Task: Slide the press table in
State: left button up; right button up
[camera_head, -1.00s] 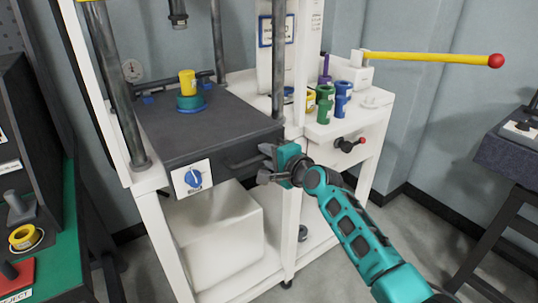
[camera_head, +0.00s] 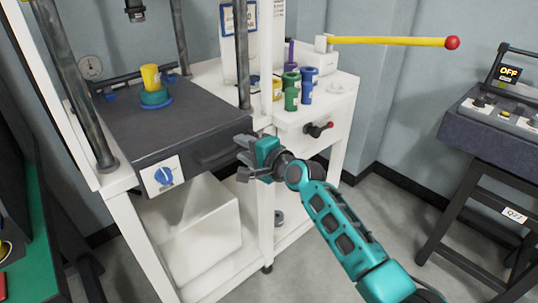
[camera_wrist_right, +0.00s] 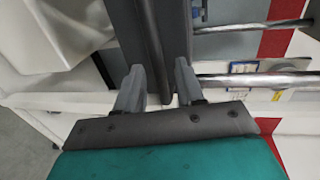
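The press table (camera_head: 200,122) is a dark grey slab between the metal posts of a white press frame. A yellow, green and blue stack (camera_head: 153,85) stands on it. A dark handle (camera_head: 215,152) runs along its front face, above and right of a blue knob (camera_head: 163,176) on a white plate. My right gripper (camera_head: 243,158) is at the right end of that front face, fingers apart. In the right wrist view, the fingers (camera_wrist_right: 158,88) stand on either side of a dark bar, with gaps visible; I cannot tell whether they touch it. My left gripper is not in view.
A white side shelf holds green (camera_head: 291,92) and blue (camera_head: 308,84) parts. A yellow lever with a red ball (camera_head: 452,43) sticks out above it. A white block (camera_head: 200,235) sits under the table.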

pick_arm(q)
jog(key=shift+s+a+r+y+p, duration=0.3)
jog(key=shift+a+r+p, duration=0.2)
jog(key=shift+p, duration=0.5)
pick_arm(e)
jog(key=v, duration=0.9)
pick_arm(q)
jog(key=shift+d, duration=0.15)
pick_arm(e)
jog(key=shift+s+d, duration=0.1)
dwell(0.7)
